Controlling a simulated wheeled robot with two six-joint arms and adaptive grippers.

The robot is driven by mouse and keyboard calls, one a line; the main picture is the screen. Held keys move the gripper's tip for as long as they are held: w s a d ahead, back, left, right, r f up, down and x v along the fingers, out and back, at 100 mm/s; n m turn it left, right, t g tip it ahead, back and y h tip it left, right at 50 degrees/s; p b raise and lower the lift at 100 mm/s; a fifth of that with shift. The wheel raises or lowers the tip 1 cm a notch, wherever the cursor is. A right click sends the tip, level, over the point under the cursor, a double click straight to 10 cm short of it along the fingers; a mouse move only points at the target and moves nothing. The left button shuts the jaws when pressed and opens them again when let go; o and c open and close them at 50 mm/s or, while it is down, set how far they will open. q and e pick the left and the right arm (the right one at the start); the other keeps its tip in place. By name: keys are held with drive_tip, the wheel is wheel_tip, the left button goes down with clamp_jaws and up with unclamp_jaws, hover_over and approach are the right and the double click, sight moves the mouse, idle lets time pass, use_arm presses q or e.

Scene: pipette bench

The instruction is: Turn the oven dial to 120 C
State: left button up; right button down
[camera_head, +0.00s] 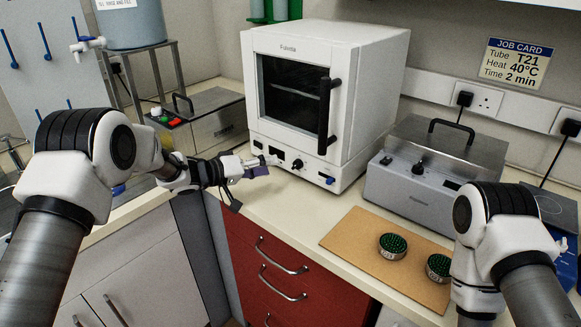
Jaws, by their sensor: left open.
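The white oven (355,95) stands on the bench against the back wall, with a dark window and a black vertical door handle (324,118). Its door is shut. Along its lower front strip are a small display, a black dial (297,164) and a blue knob (330,180). The dial's marks are too small to read. My left gripper (262,167) is open in front of the oven's lower left corner, just left of the dial and apart from it. My right arm comes in from the lower right; its gripper is out of view.
A grey lidded bath (415,190) stands right of the oven, another metal box (205,125) left of it. A brown board (345,237) holds two round green-topped pieces (392,246). A job card (515,63) on the wall reads T21, 40°C, 2 min.

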sight(294, 166)
use_arm(q)
drive_tip(key=shift+w+a+f, duration=0.15)
drive_tip(key=shift+w+f, duration=0.05)
drive_tip(key=shift+f, duration=0.25)
drive_tip(key=shift+w+a+f, duration=0.15)
drive_tip(key=shift+w+f, duration=0.05)
drive_tip(key=shift+f, duration=0.2)
drive_tip(key=x, duration=0.3)
drive_tip(key=p+x, duration=0.1)
drive_tip(key=x, duration=0.2)
drive_tip(key=shift+d+r, duration=0.2)
drive_tip(key=shift+d, duration=0.2)
drive_tip(key=shift+w+d+f, duration=0.15)
drive_tip(key=shift+w+f, duration=0.1)
drive_tip(key=shift+w, duration=0.05)
drive_tip(key=shift+s+r, duration=0.1)
clamp_jaws()
